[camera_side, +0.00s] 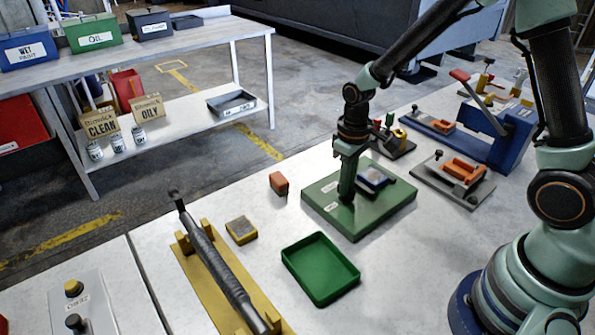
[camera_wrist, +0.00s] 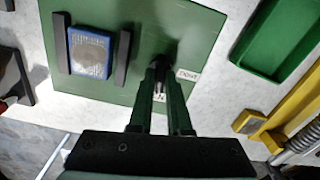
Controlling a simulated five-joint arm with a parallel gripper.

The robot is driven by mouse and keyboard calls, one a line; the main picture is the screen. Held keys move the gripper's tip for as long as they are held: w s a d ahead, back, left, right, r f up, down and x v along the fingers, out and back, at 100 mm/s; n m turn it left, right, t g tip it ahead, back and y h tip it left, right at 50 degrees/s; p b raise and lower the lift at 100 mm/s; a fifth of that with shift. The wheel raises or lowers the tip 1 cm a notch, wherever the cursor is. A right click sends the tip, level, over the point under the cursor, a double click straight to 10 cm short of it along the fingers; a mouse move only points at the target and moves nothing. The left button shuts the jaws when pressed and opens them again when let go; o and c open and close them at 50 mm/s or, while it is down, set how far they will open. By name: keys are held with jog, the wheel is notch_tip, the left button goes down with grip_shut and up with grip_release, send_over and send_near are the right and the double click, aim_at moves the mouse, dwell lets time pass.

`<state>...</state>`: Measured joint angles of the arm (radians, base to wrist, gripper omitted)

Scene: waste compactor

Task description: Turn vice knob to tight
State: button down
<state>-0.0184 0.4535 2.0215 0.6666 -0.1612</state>
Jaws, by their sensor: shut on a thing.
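A green vice board (camera_side: 385,215) lies flat on the table. On it a blue block with a grey top (camera_side: 373,178) sits between two dark jaws. In the wrist view the block (camera_wrist: 90,52) shows between the left jaw (camera_wrist: 61,43) and the right jaw (camera_wrist: 121,58). My gripper (camera_side: 346,192) points down at the board, left of the block. In the wrist view my gripper (camera_wrist: 167,78) is shut on the dark vice knob (camera_wrist: 168,56), which the fingers largely cover. Two white labels lie by the knob; the one at its right (camera_wrist: 188,75) is not clearly readable.
A green tray (camera_side: 320,268), a yellow block (camera_side: 241,230) and a red-brown block (camera_side: 278,183) stand left of the board. A yellow rack holds a long grey tool (camera_side: 215,260). A blue press (camera_side: 497,135) and a grey fixture with an orange part (camera_side: 452,178) stand to the right.

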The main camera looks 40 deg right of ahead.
jog(key=n, duration=0.4)
jog(key=shift+n, duration=0.3)
jog(key=n, duration=0.3)
jog(key=shift+n, duration=0.3)
jog(key=n, duration=0.4)
jog(key=shift+r+n, duration=0.1)
jog(key=shift+n, duration=1.7)
jog(key=c, duration=0.9)
grip_release()
jog(key=shift+o, duration=0.2)
notch_tip(320, 180, up, 12)
